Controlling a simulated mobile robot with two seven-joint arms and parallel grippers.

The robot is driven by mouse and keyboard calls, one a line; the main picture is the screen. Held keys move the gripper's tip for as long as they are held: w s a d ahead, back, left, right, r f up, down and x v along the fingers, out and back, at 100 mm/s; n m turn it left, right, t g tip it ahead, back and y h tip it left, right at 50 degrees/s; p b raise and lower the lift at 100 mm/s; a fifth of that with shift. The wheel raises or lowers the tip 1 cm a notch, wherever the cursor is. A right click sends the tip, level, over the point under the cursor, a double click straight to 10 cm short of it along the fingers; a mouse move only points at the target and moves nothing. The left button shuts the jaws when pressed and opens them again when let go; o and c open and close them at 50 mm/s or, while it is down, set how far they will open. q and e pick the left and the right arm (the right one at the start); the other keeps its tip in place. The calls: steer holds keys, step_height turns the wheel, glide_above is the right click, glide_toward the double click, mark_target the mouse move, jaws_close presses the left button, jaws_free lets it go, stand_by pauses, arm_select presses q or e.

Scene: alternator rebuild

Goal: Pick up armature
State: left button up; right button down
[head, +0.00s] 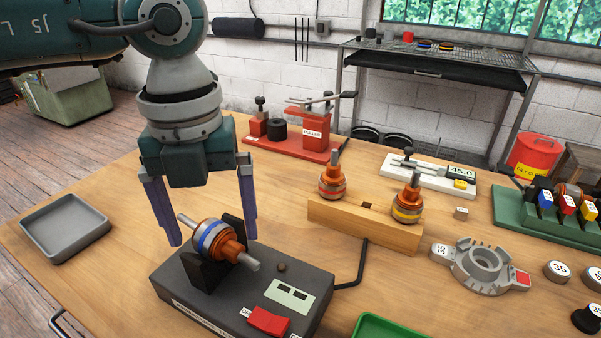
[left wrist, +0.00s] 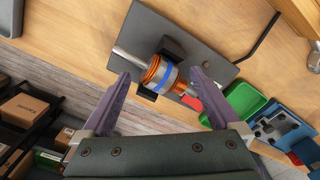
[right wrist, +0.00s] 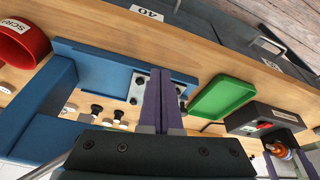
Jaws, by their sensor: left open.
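An armature with a blue band (head: 217,241), copper windings and a steel shaft lies across the black cradle (head: 206,274) of a dark tester box (head: 180,293). My left gripper (head: 211,238) points down, open, with its fingers on either side of this armature, apart from it. The left wrist view shows the blue-banded armature (left wrist: 160,76) between and beyond the open fingertips (left wrist: 160,80). Two more armatures, one with a grey-and-red look (head: 333,181) and one with a yellow band (head: 407,206), stand upright in a wooden block (head: 350,222). My right gripper (right wrist: 161,85) has its fingers together, with nothing visible between them.
A grey tray (head: 65,228) lies left on the bench; its middle is empty. A red puller (head: 312,133) stands behind. A grey housing (head: 482,266) and a green tray (head: 385,328) lie to the right. A crank handle (head: 357,268) sticks out from the tester.

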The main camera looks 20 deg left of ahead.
arm_select(q)
jaws_close()
stand_by(0.6)
